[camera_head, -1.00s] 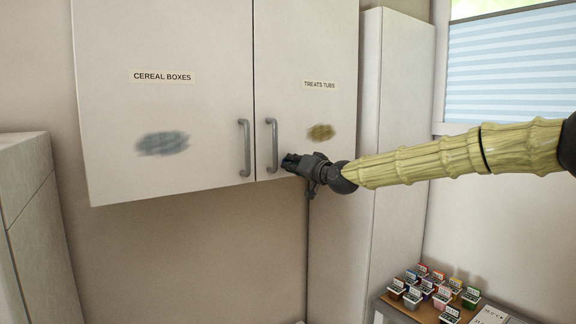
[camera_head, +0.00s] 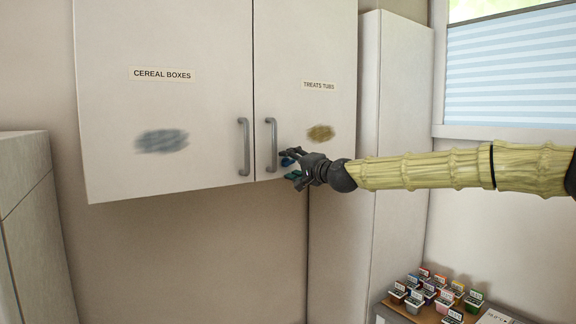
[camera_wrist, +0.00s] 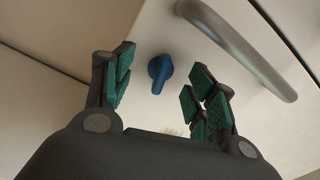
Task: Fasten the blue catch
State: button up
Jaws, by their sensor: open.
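The blue catch (camera_wrist: 160,72) is a small round knob with a short lever on the right cabinet door. In the wrist view its lever points toward the bottom of the picture, and it sits between my open fingers, touching neither. In the head view a bit of the blue catch (camera_head: 287,161) shows beside my fingertips, partly hidden by them. My gripper (camera_head: 289,166) is open and empty in front of the lower part of the right door, just right of its handle. Its green finger pads (camera_wrist: 158,88) show on both sides in the wrist view.
The right door's grey handle (camera_head: 271,145) is close by my fingers; the left door's handle (camera_head: 244,147) is beyond it. Both doors (camera_head: 190,105) look shut. A tall cabinet (camera_head: 405,130) stands at right. Several small tubs (camera_head: 430,290) stand on a low table.

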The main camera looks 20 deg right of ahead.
jog(key=shift+f+n+b, duration=0.1)
jog(key=shift+n+b, duration=0.8)
jog(key=shift+n, duration=0.2)
jog(key=shift+r, duration=0.2)
grip_shut()
jog(key=m, duration=0.4)
jog(key=shift+b, duration=0.4)
grip_release()
